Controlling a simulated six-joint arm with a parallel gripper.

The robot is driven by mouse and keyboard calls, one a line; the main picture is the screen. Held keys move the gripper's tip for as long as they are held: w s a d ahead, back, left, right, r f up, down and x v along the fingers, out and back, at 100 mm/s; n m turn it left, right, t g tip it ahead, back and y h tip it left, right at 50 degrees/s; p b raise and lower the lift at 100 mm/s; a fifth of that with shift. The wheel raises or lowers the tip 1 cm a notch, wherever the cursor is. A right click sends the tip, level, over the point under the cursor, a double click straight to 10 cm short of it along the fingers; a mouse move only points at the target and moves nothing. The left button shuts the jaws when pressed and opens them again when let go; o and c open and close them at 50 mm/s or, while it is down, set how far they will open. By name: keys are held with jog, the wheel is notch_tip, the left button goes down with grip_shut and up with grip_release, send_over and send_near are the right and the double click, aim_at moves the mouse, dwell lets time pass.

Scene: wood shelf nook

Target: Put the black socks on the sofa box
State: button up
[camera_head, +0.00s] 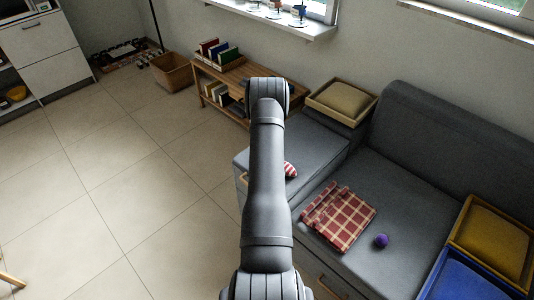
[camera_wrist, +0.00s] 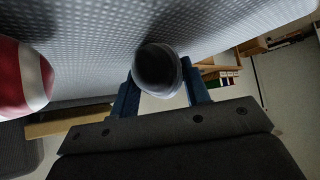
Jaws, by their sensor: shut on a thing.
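A dark, rounded bundle, which looks like the black socks (camera_wrist: 158,70), sits between the blue fingers of my gripper (camera_wrist: 160,88) in the wrist view. The gripper is shut on it, close to a grey fabric surface of the sofa. In the head view my arm hides the gripper and the socks. The grey sofa (camera_head: 395,178) fills the right side there. A wood-rimmed box with a beige cushion (camera_head: 343,99) stands at its back corner. I cannot tell for sure which part is the sofa box.
A red-and-white striped thing (camera_wrist: 22,78) lies close beside the gripper; part shows past my arm in the head view (camera_head: 290,169). A checked cloth (camera_head: 342,216), a purple ball (camera_head: 381,240), a yellow-cushioned box (camera_head: 492,240) and a blue one (camera_head: 465,278) are on the sofa.

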jog(key=shift+f, duration=0.1)
jog(key=o, duration=1)
jog(key=shift+c, duration=0.2)
jog(key=shift+s+r, duration=0.1)
jog(key=shift+r, duration=0.25)
jog(key=v, duration=1.1)
jog(key=shift+s+r, duration=0.15)
jog(key=shift+s, duration=0.1)
